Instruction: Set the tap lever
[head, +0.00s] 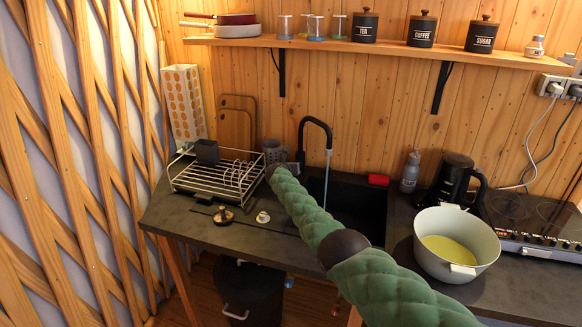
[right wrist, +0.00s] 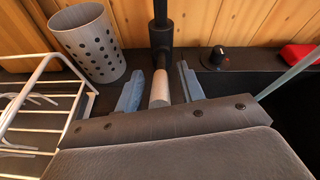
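The black tap (head: 318,124) stands at the back of the sink, its neck bent over the basin. A thin blue-grey strip (head: 327,165), perhaps water, hangs below its spout and also shows in the right wrist view (right wrist: 290,74). In the right wrist view a pale, round-ended lever (right wrist: 160,88) sticks out from the black tap post (right wrist: 160,38). My right gripper (right wrist: 160,86) is open, one finger on each side of the lever, with narrow gaps visible. In the head view my right gripper (head: 281,166) is at the tap's left; the lever is hidden there. My left gripper is out of view.
A wire dish rack (head: 218,175) and a perforated grey cup (right wrist: 90,42) stand left of the tap. A black knob (right wrist: 217,56) and a red object (head: 378,179) are to its right. A pot (head: 456,243) and kettle (head: 457,180) stand farther right.

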